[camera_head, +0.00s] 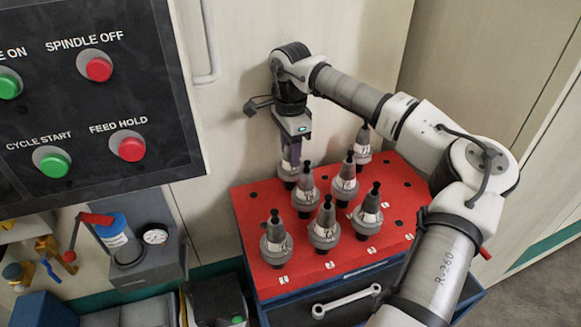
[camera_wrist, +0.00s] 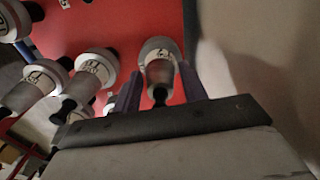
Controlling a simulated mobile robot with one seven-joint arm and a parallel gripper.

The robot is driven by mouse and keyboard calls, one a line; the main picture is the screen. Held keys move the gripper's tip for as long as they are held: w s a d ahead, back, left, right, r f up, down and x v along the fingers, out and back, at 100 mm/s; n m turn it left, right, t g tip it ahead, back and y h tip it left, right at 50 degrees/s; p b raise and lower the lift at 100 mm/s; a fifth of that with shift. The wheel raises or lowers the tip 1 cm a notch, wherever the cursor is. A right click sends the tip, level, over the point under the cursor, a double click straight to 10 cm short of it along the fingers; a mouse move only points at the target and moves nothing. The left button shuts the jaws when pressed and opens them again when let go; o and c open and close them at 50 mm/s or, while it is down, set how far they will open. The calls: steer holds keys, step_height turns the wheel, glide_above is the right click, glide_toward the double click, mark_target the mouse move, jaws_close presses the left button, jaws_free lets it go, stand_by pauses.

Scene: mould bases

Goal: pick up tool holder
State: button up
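Several grey, tapered tool holders with black knobs on top and white labels stand upright in the red top (camera_head: 330,262) of a cart. My gripper (camera_head: 291,158) points down over the back-left tool holder (camera_head: 287,174), whose upper part it partly hides. In the wrist view, my gripper's two purple fingers (camera_wrist: 160,90) stand on either side of this tool holder (camera_wrist: 159,68). Small gaps show between it and the fingers, so the gripper looks open around it.
Neighbouring tool holders stand close by, at the front (camera_head: 305,192) and to the right (camera_head: 345,181). A pale wall panel (camera_head: 232,110) is close behind my gripper. A black control panel (camera_head: 90,90) hangs at the left.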

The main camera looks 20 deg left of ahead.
jaws_close()
steer(key=shift+r, duration=0.1)
steer(key=shift+w+r, duration=0.1)
steer(key=shift+r, duration=0.05)
steer(key=shift+r, duration=0.25)
step_height(320, 180, up, 11)
steer(key=shift+r+b, duration=0.1)
steer(key=shift+b, duration=0.2)
steer(key=w+d+b, duration=0.1)
steer(key=d, duration=1.7)
steer(key=shift+w, duration=0.2)
